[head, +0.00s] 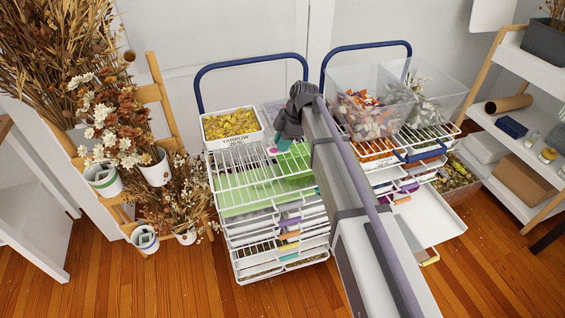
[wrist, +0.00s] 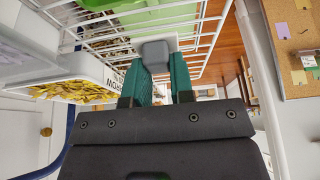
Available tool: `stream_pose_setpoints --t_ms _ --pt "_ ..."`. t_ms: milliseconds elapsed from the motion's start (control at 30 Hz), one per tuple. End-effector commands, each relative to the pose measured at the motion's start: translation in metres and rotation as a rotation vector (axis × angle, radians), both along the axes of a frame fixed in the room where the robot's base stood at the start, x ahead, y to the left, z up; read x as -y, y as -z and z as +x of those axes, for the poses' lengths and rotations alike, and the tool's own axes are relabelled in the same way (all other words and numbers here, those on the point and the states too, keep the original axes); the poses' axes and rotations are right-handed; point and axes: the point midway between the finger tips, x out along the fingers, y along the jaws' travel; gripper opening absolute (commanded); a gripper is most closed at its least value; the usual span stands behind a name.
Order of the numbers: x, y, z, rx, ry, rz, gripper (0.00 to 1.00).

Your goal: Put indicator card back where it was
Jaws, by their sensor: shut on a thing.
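My gripper (head: 277,148) is above the right side of the left cart's top wire rack (head: 240,175). In the wrist view my teal fingers (wrist: 160,75) are shut on a small grey piece (wrist: 155,52), which appears to be the indicator card. No print on it shows, and its flat shape is not clear from this angle. Green sheets (head: 250,200) lie below the rack wires; green also shows beyond the fingertips in the wrist view (wrist: 202,45). In the head view my arm hides part of the space between the two carts.
A white tub of yellow dried flowers (head: 231,125) stands on the left cart, left of my gripper. The right cart holds clear bins (head: 368,105). Blue cart handles (head: 250,60) rise behind. A tan board with small cards (wrist: 297,45) is at right in the wrist view.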

Motion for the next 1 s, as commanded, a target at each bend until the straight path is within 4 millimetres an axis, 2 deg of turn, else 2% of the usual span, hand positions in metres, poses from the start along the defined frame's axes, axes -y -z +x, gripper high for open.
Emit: stream_pose_setpoints --t_ms 100,300,500,667,700,933,1000 --pt "0.000 0.004 0.000 0.000 0.000 0.000 0.00" --pt "0.000 0.042 0.000 0.000 0.000 0.000 0.00" --pt "0.000 0.036 0.000 0.000 0.000 0.000 0.00" --pt "0.000 0.041 0.000 0.000 0.000 0.000 0.00" --pt "0.000 0.040 0.000 0.000 0.000 0.000 0.24" --pt "0.000 0.039 0.000 0.000 0.000 0.000 0.46" --pt "0.000 0.039 0.000 0.000 0.000 0.000 0.48"
